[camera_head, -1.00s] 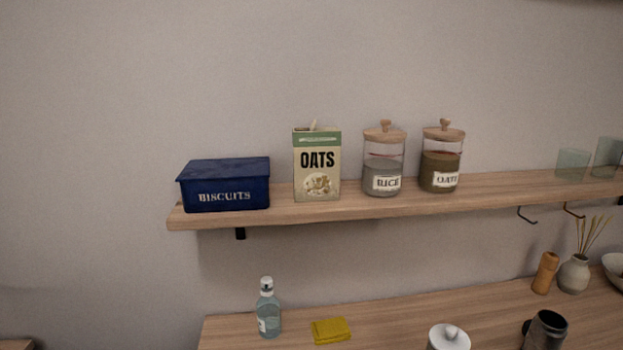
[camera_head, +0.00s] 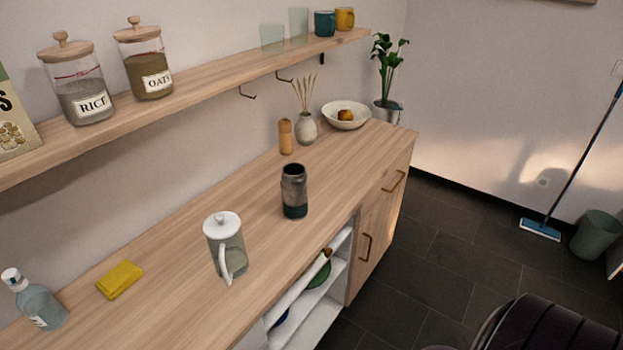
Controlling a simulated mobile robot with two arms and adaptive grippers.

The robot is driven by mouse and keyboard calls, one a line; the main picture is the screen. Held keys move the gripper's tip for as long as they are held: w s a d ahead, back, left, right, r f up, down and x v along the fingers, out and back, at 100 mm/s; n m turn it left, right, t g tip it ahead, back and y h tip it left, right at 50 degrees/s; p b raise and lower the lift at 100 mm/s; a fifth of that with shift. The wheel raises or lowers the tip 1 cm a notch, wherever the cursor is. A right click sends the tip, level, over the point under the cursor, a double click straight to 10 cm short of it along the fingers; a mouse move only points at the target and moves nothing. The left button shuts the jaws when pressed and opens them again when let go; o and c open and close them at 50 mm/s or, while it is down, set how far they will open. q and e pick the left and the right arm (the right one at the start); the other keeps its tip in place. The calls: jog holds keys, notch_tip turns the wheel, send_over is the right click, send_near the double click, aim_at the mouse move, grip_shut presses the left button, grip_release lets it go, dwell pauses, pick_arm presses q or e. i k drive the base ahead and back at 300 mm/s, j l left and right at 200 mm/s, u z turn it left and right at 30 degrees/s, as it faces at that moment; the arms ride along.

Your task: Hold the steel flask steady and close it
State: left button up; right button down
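A dark, metallic-looking upright vessel (camera_head: 294,192) stands on the wooden counter (camera_head: 185,255), right of the glass jug. Its top looks dark and open, and its lower part is greenish. It may be the steel flask, but I cannot tell for sure. I can make out no separate flask lid near it. Neither of my grippers shows in this view.
A glass jug (camera_head: 227,250) with a white lid, a yellow cloth (camera_head: 119,280) and a clear bottle (camera_head: 40,304) stand left on the counter. A wooden mill (camera_head: 286,137), a reed vase (camera_head: 306,129) and a bowl (camera_head: 345,116) are behind.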

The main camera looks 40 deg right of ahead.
aim_at(295, 192)
jog(key=z, duration=1.05)
jog(key=i+l+u, duration=0.2)
jog(key=l, duration=0.25)
jog(key=i+l+u, duration=0.1)
jog(key=l+u, duration=0.15)
jog(key=l, duration=0.2)
jog(key=i+l+u, duration=0.2)
jog(key=l, duration=0.3)
jog(key=l+u, duration=0.1)
jog(key=u, duration=0.2)
jog(key=l+u, duration=0.1)
jog(key=u, duration=0.25)
jog(key=i+l+u, duration=0.1)
jog(key=l+u, duration=0.2)
jog(key=l, duration=0.9)
jog(key=l+u, duration=0.3)
jog(key=l, duration=1.9)
